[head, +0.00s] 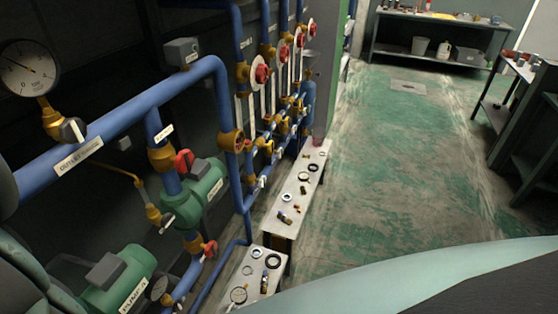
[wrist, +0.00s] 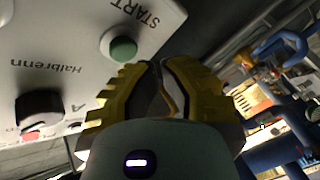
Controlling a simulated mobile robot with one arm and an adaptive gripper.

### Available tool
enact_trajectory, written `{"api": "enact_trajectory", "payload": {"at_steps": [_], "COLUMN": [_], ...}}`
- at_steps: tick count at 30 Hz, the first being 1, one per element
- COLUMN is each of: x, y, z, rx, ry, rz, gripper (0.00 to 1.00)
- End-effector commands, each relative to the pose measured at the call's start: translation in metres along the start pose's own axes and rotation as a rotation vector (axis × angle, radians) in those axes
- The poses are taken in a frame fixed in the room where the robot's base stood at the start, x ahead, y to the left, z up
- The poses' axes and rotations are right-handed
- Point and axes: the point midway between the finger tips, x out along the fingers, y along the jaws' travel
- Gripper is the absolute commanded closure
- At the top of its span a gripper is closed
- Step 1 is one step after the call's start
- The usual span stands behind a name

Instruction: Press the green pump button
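The green button (wrist: 123,49) sits in a white collar on a pale control panel (wrist: 60,60) at the upper left of the wrist view, beside the word START. My gripper (wrist: 160,68) has yellow ribbed fingers that are drawn together with nothing seen between them. In the picture its tips lie just below and right of the button; I cannot tell the gap in depth or whether they touch. The panel, the button and my gripper do not show in the head view.
A dark knob (wrist: 40,112) stands out from the panel. In the head view, blue pipes (head: 130,105) with valves and green pumps (head: 195,195) fill the left. A low bench (head: 285,220) with small parts stands beside them. The green floor (head: 400,150) is open to the right.

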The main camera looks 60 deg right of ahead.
Motion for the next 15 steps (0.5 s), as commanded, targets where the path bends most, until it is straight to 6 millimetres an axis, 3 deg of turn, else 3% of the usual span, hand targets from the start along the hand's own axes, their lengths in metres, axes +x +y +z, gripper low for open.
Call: {"api": "enact_trajectory", "payload": {"at_steps": [15], "x": [0.0074], "y": [0.0041], "z": [0.0023], "rx": [-0.001], "ry": [0.003], "rz": [0.001], "gripper": [1.0]}}
